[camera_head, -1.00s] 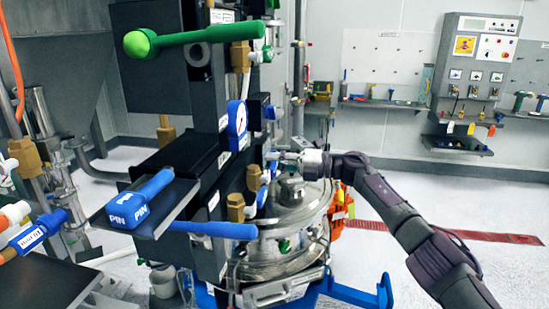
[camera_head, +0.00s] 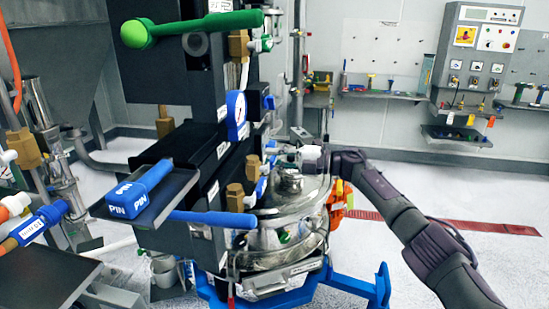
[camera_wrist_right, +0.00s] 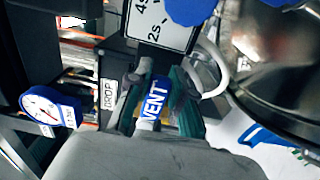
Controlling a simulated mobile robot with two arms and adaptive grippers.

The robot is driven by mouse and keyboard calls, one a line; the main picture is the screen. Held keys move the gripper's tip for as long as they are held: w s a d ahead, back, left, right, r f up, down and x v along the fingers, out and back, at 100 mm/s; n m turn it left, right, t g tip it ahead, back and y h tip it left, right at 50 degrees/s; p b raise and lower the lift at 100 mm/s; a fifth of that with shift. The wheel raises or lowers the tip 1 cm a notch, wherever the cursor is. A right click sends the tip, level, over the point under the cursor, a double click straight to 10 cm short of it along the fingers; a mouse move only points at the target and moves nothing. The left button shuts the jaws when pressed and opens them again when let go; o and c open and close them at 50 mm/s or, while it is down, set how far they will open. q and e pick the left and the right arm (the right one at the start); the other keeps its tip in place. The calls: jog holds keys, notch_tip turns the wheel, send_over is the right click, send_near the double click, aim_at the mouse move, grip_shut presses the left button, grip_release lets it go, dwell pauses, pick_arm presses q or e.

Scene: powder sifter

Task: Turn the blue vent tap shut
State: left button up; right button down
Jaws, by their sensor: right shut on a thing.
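The blue vent tap shows in the right wrist view as a blue handle marked VENT (camera_wrist_right: 154,105). My right gripper (camera_wrist_right: 158,98) is shut on it, with one dark finger on each side. In the head view my right gripper (camera_head: 290,152) reaches in from the right, just above the steel sifter vessel (camera_head: 285,255), beside the dark column. From there the tap is mostly hidden, and I cannot tell its turn angle. My left gripper is not in view.
A dial gauge (camera_head: 236,115) and a green lever (camera_head: 200,27) are on the column. The floor at right is clear around a red strip (camera_head: 480,226).

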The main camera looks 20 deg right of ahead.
jog(key=c, duration=1)
grip_release()
jog(key=shift+s+d, duration=0.1)
jog(key=shift+d, duration=0.15)
jog(key=v, duration=1.1)
jog(key=shift+s+d, duration=0.2)
